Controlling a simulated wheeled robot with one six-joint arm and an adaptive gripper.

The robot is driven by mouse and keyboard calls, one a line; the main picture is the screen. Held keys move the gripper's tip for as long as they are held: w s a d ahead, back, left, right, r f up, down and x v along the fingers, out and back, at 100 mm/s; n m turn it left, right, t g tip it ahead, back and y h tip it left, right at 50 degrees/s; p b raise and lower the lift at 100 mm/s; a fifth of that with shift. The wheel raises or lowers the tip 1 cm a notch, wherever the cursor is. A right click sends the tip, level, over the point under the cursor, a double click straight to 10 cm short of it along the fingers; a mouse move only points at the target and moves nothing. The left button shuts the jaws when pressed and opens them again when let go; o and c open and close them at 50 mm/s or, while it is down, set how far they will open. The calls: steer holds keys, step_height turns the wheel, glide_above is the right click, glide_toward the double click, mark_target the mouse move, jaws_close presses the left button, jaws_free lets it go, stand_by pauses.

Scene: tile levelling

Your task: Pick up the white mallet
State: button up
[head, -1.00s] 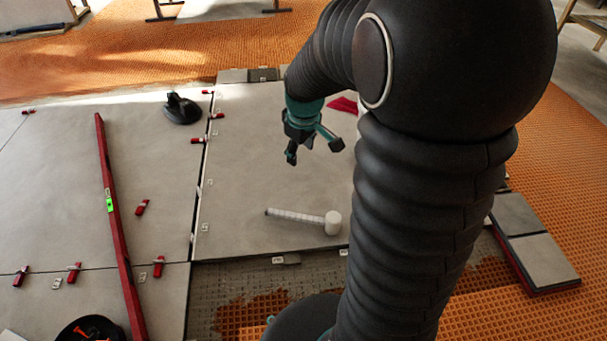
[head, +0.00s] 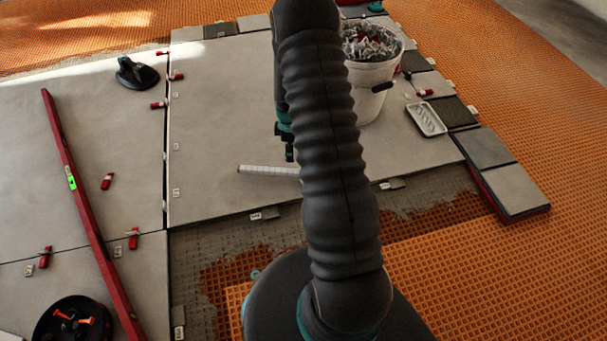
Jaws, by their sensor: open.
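The white mallet lies on a large grey tile (head: 215,110). Its pale ribbed handle (head: 262,170) points left, and its head is hidden behind my arm. My gripper (head: 288,150) is partly hidden behind my arm too. The fingers that show point down, just above and behind the mallet's handle. My gripper is open, and nothing shows between its fingers. Whether it touches the mallet cannot be told from this view.
A white bucket of grey clips (head: 372,75) stands right of my arm, beside a small white tray (head: 426,120). A red level (head: 88,205) lies at left. A black suction cup (head: 136,73) sits on the left tiles. Stacked tiles (head: 510,190) lie at right.

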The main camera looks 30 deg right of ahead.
mark_target(292, 171)
step_height(292, 171, down, 13)
steer(key=shift+a+f+b, duration=0.1)
steer(key=shift+b, duration=0.75)
jaws_close()
